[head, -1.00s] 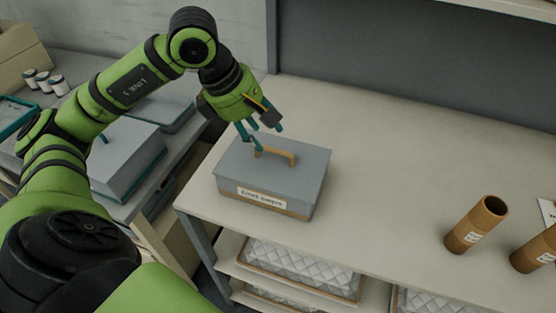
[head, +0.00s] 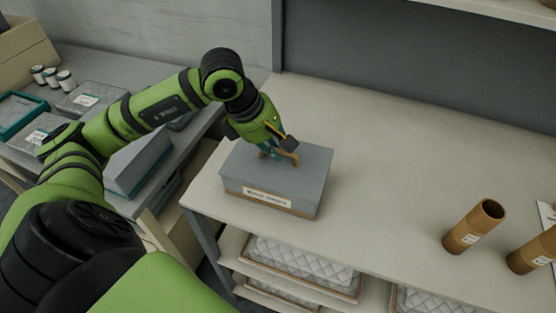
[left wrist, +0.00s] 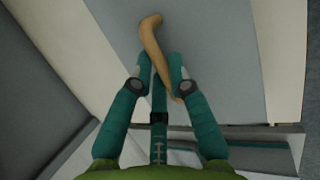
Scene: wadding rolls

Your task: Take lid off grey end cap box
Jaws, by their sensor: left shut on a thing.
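The grey end cap box (head: 272,196) stands on the light worktop near its left end, with a white label on its front. Its grey lid (head: 307,163) is on top and carries a tan handle (head: 293,158). My left gripper (head: 272,153) is at the lid, shut on the handle. In the left wrist view the teal fingers of my left gripper (left wrist: 160,82) are on both sides of the tan handle (left wrist: 152,40), near its lower end. The grey lid (left wrist: 215,45) shows beneath it. The box label is too small to read. My right gripper is not in view.
Two brown cardboard tubes (head: 474,226) stand at the right of the worktop (head: 390,170). Quilted wadding packs (head: 300,262) lie on the shelf below. A side bench at the left holds grey boxes, a teal tray (head: 20,108) and small white jars. The worktop's middle is clear.

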